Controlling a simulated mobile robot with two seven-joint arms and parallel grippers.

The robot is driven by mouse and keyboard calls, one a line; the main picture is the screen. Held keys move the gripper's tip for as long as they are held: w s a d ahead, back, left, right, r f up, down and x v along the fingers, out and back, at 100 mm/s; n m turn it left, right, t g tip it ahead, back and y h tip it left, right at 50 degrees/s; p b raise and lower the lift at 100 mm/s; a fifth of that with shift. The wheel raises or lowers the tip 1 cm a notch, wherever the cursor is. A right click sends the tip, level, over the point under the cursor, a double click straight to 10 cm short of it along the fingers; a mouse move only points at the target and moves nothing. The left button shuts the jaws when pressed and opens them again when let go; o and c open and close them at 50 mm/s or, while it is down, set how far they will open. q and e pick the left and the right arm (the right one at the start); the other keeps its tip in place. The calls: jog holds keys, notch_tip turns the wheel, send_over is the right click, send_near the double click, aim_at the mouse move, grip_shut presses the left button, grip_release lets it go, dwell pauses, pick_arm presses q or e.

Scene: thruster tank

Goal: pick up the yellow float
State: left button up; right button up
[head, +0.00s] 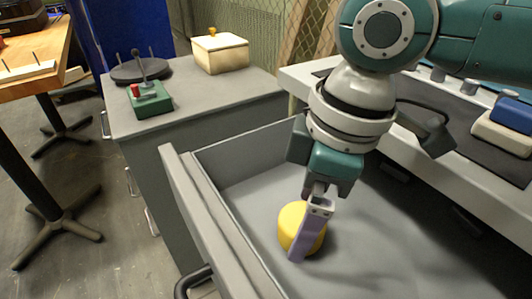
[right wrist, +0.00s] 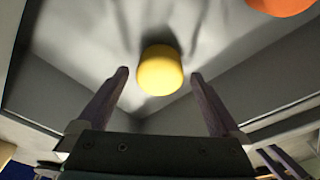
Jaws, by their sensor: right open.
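The yellow float (head: 291,226) is a short, rounded yellow piece in the open grey drawer (head: 204,222). My right gripper (head: 299,250) reaches down into the drawer at the float. Its near purple finger crosses in front of the float in the head view and hides its right part; the other finger is hidden there. In the right wrist view the float (right wrist: 160,72) shows whole, centred between the two spread fingertips, with a gap on each side. The right gripper is open and holds nothing. I cannot tell how far down past the float its tips are. My left gripper is not in view.
Drawer walls surround the float; a black handle (head: 193,282) is on the front. An orange thing (right wrist: 280,5) shows at the wrist view's top edge. A green joystick box (head: 150,98) and cream lidded box (head: 220,53) stand on the cabinet. The drawer floor right of the gripper looks clear.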

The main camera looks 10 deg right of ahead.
notch_tip(320, 180, down, 2)
jog(key=shift+a, duration=0.15)
jog(key=shift+c, duration=0.2)
jog(key=c, duration=1.2)
